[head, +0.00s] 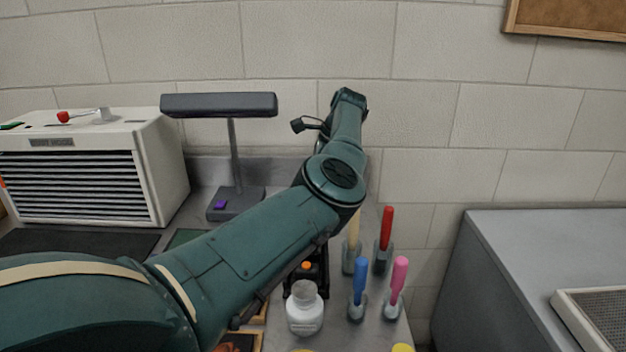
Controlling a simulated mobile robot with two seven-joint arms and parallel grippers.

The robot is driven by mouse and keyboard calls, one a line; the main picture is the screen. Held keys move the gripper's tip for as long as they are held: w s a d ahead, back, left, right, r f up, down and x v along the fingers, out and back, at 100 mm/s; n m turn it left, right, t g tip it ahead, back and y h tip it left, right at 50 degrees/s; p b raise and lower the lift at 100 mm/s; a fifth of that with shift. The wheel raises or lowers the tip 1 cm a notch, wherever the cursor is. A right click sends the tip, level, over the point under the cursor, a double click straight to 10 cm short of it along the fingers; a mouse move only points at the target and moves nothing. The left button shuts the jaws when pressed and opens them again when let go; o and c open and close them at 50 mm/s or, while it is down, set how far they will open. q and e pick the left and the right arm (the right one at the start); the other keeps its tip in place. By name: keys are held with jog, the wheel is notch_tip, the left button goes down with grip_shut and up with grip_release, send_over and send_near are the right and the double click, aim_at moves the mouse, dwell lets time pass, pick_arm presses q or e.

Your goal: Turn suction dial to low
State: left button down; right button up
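A white hood (170,165) with a slatted front and a small nameplate stands on the bench at the left. On its top is a light grey lever-like part with a red knob (64,117) at its left end; I cannot read a setting on it, and cannot tell if it is the suction dial. A green patch shows at the top's left edge. My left arm crosses from the lower left to the middle, well right of the hood. A small black part (310,125) juts left near its far end; whether its fingers are open is unclear. My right gripper is not in view.
A dark lamp (218,104) on a post stands between hood and arm. Below the arm are a white bottle (304,310), a black item with an orange button (306,265), and several coloured handles in holders (357,307). A grey cabinet (530,260) stands right, beyond a gap.

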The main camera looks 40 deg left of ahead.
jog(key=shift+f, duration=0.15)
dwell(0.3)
pick_arm(q)
jog(key=c, duration=1.2)
grip_release()
jog(key=shift+c, duration=0.2)
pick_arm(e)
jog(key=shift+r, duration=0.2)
pick_arm(q)
jog(key=shift+r, duration=0.15)
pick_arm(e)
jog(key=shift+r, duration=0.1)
